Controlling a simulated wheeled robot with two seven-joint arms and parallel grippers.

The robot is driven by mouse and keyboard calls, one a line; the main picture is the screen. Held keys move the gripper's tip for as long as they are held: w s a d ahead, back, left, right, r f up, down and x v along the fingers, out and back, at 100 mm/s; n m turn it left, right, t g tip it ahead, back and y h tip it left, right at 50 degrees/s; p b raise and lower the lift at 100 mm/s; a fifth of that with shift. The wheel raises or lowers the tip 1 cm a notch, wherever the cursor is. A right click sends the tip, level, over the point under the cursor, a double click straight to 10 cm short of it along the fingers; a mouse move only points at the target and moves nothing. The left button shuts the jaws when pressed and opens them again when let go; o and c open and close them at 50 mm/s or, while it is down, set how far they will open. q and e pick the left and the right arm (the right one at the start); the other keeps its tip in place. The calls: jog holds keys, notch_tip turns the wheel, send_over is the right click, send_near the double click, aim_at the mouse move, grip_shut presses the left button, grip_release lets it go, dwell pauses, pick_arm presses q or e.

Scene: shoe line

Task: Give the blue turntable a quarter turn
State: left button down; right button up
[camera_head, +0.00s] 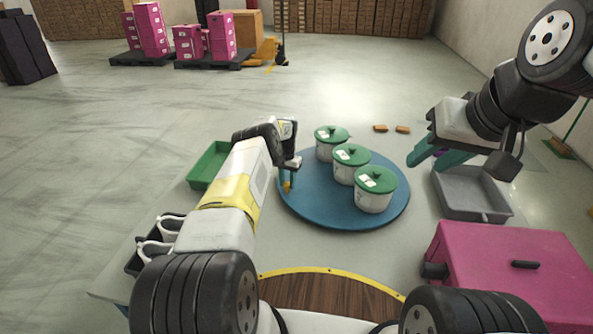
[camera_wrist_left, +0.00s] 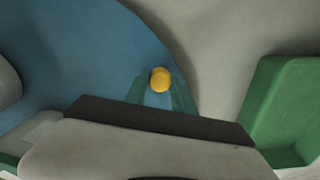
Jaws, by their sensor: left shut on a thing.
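The blue turntable (camera_head: 320,205) lies flat on the table, and it also shows in the left wrist view (camera_wrist_left: 90,50). Three white pots with green lids stand on it in a slanting row: a far pot (camera_head: 329,150), a middle pot (camera_head: 345,172) and a near pot (camera_head: 373,202). A yellow knob (camera_head: 287,187) stands near the turntable's left edge. My left gripper (camera_head: 289,179) is shut on this knob; in the left wrist view the knob (camera_wrist_left: 160,79) sits between the green fingertips. My right gripper (camera_head: 436,156) is open, with fingers apart, right of the turntable.
A green tray (camera_head: 207,168) lies left of the turntable. A grey tray (camera_head: 472,200) is at right, partly under my right gripper. A pink box (camera_head: 510,265) stands at front right. Dark holders with white cups (camera_head: 155,248) are at front left. Two small brown blocks (camera_head: 402,130) lie beyond.

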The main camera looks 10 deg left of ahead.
pick_arm(q)
jog(key=shift+w+a+r, duration=0.1)
jog(key=shift+w, duration=0.15)
dwell(0.3)
jog(key=c, duration=1.1)
grip_release()
jog(key=shift+o, duration=0.2)
notch_tip(320, 180, up, 8)
jog(key=shift+f, duration=0.15)
